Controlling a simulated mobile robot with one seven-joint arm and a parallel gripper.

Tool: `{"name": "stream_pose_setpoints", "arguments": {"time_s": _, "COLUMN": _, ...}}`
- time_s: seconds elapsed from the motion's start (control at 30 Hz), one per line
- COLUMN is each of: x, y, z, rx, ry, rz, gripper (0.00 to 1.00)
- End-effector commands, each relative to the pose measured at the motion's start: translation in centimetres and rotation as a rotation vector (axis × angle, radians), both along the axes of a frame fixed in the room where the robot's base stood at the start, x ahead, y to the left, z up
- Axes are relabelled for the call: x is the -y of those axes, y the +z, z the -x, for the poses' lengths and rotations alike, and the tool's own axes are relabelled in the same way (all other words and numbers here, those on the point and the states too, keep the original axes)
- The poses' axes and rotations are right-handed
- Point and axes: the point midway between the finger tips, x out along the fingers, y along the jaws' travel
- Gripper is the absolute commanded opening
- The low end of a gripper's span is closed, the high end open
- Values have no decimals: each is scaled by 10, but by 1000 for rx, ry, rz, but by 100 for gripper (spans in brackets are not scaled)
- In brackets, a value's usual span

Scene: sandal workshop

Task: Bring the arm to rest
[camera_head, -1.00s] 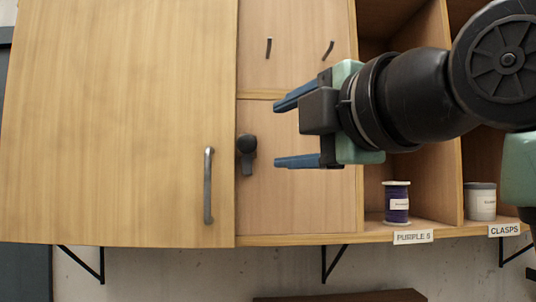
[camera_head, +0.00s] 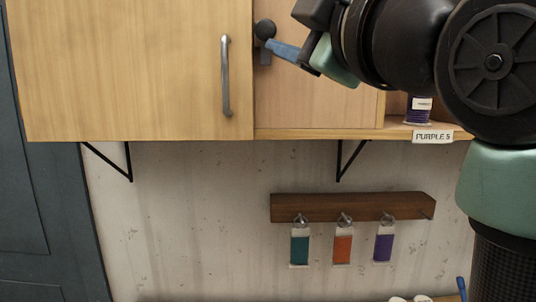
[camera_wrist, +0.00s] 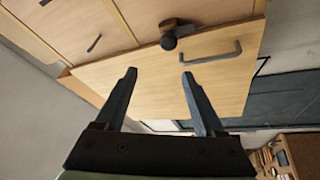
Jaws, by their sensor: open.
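My gripper (camera_wrist: 158,78) is open and empty in the wrist view, its two blue-grey fingers apart in front of the wooden cabinet. In the head view one blue finger of my gripper shows near the dark knob (camera_head: 265,30), and the upper part is cut off by the picture's top edge. I cannot tell whether the finger touches the knob. The cabinet's large door (camera_head: 130,70) with a metal handle (camera_head: 226,75) is left of my gripper. The door (camera_wrist: 150,85) and its handle (camera_wrist: 212,55) also show in the wrist view.
A purple spool (camera_head: 417,112) stands on the shelf above the label "PURPLE 5" (camera_head: 433,136), partly hidden by my arm. Below, a dark wooden rack (camera_head: 352,206) holds teal (camera_head: 299,248), orange (camera_head: 342,248) and purple (camera_head: 383,246) tags. The wall under the cabinet is mostly clear.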

Motion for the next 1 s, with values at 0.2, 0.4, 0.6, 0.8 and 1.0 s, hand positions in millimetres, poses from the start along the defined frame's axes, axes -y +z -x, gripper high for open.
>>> {"name": "stream_pose_setpoints", "arguments": {"time_s": 0.2, "x": -24, "y": -30, "z": 32, "rx": 127, "ry": 94, "rz": -565, "gripper": 71}}
{"name": "stream_pose_setpoints", "arguments": {"time_s": 0.4, "x": -31, "y": -50, "z": 85, "rx": 243, "ry": 208, "rz": -914, "gripper": 71}}
{"name": "stream_pose_setpoints", "arguments": {"time_s": 0.6, "x": -32, "y": -57, "z": 116, "rx": 303, "ry": 282, "rz": -1050, "gripper": 71}}
{"name": "stream_pose_setpoints", "arguments": {"time_s": 0.8, "x": -31, "y": -57, "z": 120, "rx": 312, "ry": 291, "rz": -1065, "gripper": 71}}
{"name": "stream_pose_setpoints", "arguments": {"time_s": 1.0, "x": -31, "y": -57, "z": 119, "rx": 311, "ry": 289, "rz": -1063, "gripper": 71}}
